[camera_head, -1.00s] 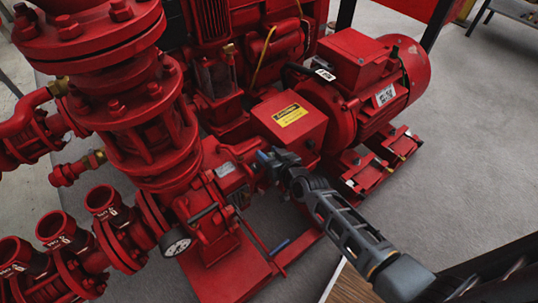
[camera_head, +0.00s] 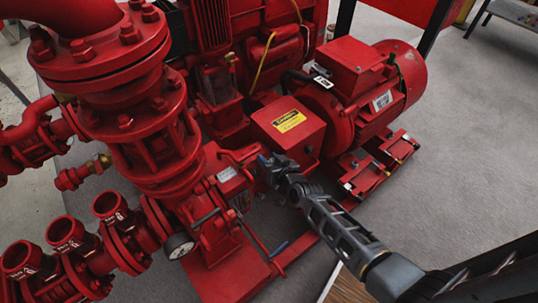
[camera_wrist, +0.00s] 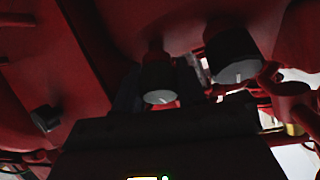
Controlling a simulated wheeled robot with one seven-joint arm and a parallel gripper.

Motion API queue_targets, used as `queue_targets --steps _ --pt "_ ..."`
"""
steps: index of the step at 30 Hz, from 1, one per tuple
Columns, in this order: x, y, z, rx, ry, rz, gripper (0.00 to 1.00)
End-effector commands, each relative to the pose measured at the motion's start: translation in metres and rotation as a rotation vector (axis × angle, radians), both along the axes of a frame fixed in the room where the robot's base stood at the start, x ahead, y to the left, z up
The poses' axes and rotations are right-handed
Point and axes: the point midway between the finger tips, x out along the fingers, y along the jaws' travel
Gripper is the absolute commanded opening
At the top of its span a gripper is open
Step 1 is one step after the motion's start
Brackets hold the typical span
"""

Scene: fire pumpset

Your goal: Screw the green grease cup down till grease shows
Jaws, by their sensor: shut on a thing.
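In the head view my gripper (camera_head: 264,165) is at the red pump's bearing housing, just below the red box with the yellow label. In the wrist view my gripper (camera_wrist: 158,92) has its dark fingers on either side of a short grey-dark grease cup (camera_wrist: 158,80) with a pale mark on its end face. The fingers are shut on this cup. The picture is too dark to tell whether it is green. No grease can be made out. In the head view the cup is hidden by my gripper.
A larger dark round knob (camera_wrist: 232,55) sits close to the right in the wrist view, and a small dark knob (camera_wrist: 45,118) at the left. Grey floor (camera_head: 470,150) is open at the right.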

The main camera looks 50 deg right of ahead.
Motion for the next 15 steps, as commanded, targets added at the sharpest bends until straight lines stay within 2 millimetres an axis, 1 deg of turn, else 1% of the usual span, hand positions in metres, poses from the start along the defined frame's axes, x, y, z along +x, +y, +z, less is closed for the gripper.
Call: queue_targets --steps 1,3,15 --pt "-0.001 -0.0005 0.0079 0.02 -0.001 -0.021 0.09" --pt "-0.0011 -0.0012 0.009 0.051 -0.01 -0.053 0.09" --pt "-0.002 -0.0018 0.0066 0.251 -0.068 -0.26 0.09"
